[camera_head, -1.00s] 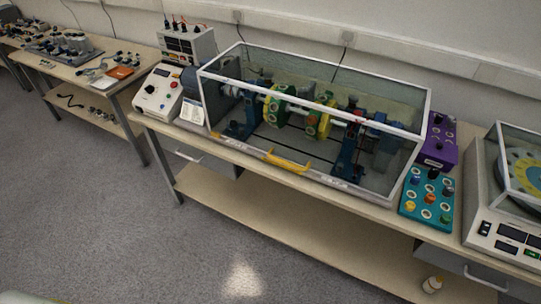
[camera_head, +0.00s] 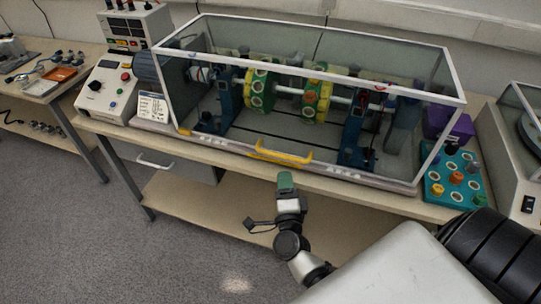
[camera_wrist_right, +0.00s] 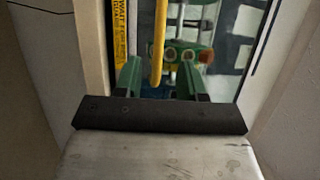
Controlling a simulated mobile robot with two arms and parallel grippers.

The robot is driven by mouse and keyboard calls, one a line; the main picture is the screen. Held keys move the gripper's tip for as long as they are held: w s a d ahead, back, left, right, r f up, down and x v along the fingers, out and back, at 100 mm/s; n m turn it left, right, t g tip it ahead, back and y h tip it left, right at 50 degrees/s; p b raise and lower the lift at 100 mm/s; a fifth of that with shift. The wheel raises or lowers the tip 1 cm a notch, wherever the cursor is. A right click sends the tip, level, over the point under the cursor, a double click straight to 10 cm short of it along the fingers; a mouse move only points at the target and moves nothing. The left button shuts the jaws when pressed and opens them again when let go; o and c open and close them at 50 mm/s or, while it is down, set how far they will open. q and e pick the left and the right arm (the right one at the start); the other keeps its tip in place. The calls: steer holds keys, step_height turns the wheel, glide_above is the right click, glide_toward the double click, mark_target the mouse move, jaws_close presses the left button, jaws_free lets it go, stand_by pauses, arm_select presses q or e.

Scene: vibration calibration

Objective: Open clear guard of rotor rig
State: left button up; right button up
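The clear guard (camera_head: 225,125) is a long see-through box with a white frame, closed over the rotor rig. A yellow handle (camera_head: 280,153) sits at its lower front edge; it also shows in the right wrist view (camera_wrist_right: 158,45). Inside are a shaft and green-and-yellow discs (camera_head: 317,98). My right gripper (camera_head: 286,176) is just below and in front of the handle in the head view. In the wrist view its green fingers (camera_wrist_right: 160,68) are open and apart, with the handle lined up between them; contact is not visible. My left gripper is out of view.
A control box (camera_head: 108,90) and a meter unit (camera_head: 133,28) stand left of the guard. The bench's front edge and lower shelf (camera_head: 200,205) lie near my right arm.

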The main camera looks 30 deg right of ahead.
mark_target(282, 156)
steer(key=p+x, duration=0.1)
steer(key=x, duration=0.7)
steer(key=shift+w+d, duration=0.1)
steer(key=shift+w, duration=0.25)
jaws_close()
